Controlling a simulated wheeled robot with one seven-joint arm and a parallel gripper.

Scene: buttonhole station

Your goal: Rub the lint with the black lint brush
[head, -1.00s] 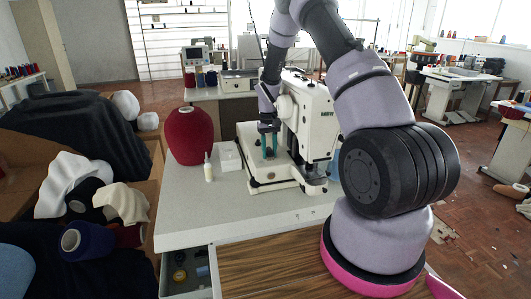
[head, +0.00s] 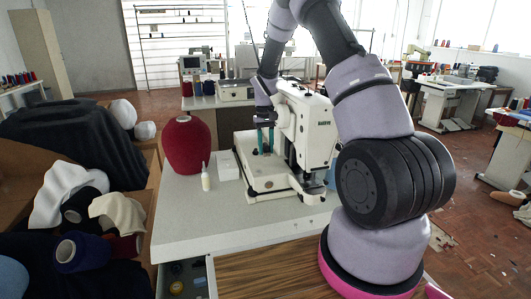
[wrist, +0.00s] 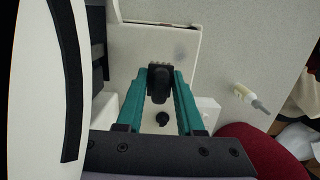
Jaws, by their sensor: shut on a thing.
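The black lint brush (wrist: 160,80) is between the teal fingertips of my gripper (wrist: 160,90), with pale bristles at its far end in the wrist view. My gripper is shut on it. In the head view my gripper (head: 265,141) hangs over the left part of the white sewing machine's base, and the brush is too small to make out there. A faint grey smudge, probably the lint (wrist: 180,51), lies on the white base plate (wrist: 145,45), just beyond the brush and slightly right. I cannot tell whether the bristles touch the plate.
The sewing machine head (head: 310,122) stands close on the right of my gripper. A red thread cone (head: 187,145), a small glue bottle (head: 205,177) and a white box (head: 228,165) stand to the left. The front of the grey table (head: 190,222) is clear.

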